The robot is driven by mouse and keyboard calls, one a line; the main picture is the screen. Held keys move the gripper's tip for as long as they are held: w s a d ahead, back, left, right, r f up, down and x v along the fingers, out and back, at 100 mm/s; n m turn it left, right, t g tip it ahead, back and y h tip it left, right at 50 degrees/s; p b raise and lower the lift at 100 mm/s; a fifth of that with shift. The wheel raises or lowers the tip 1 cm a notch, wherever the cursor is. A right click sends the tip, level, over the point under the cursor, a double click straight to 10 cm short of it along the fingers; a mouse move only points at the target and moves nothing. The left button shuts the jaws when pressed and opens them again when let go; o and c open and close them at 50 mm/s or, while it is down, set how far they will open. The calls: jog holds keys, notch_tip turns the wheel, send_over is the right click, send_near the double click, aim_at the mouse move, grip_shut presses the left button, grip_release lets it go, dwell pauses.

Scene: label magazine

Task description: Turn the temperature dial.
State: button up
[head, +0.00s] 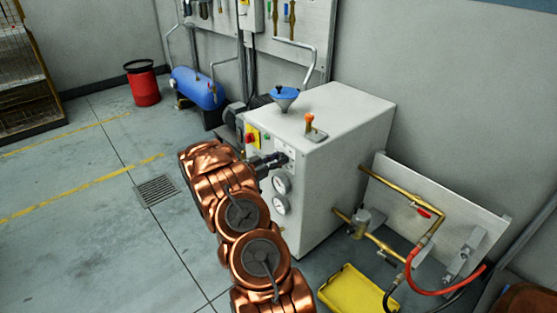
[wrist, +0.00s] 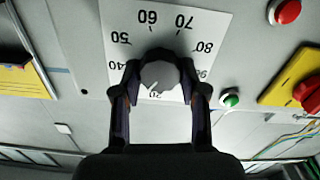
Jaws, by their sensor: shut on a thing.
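The temperature dial's grey round knob (wrist: 160,76) is in the middle of the wrist view, on a white scale plate (wrist: 205,20) with numbers around it. A light line on the knob points to the lower left in that view. My gripper (wrist: 160,72) is shut on the knob, one dark finger on each side. The fingers and knob hide part of the scale. In the head view my gripper (head: 273,160) reaches the front face of the white machine cabinet (head: 345,125); the knob is not clear there.
Near the dial are a red button (wrist: 286,11), a green button (wrist: 231,99) and a red switch on a yellow plate (wrist: 290,75). A yellow tray (head: 352,290) lies on the floor at right. Floor at left is mostly clear.

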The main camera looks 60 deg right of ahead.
jog(key=shift+f, duration=0.1)
jog(key=m+b, duration=0.5)
jog(key=m, duration=0.1)
jog(key=m+b, duration=0.5)
jog(key=m, duration=0.1)
jog(key=m+b, duration=0.5)
jog(key=shift+s+a+f+m, duration=0.1)
jog(key=shift+s+f+m, duration=0.2)
jog(key=shift+m, duration=0.1)
jog(key=shift+r+b, duration=0.1)
jog(key=shift+b, duration=0.25)
jog(key=o, duration=1.1)
jog(key=shift+w+r, duration=0.1)
jog(key=shift+o, duration=0.2)
jog(key=v, duration=1.2)
jog(key=shift+r, duration=0.1)
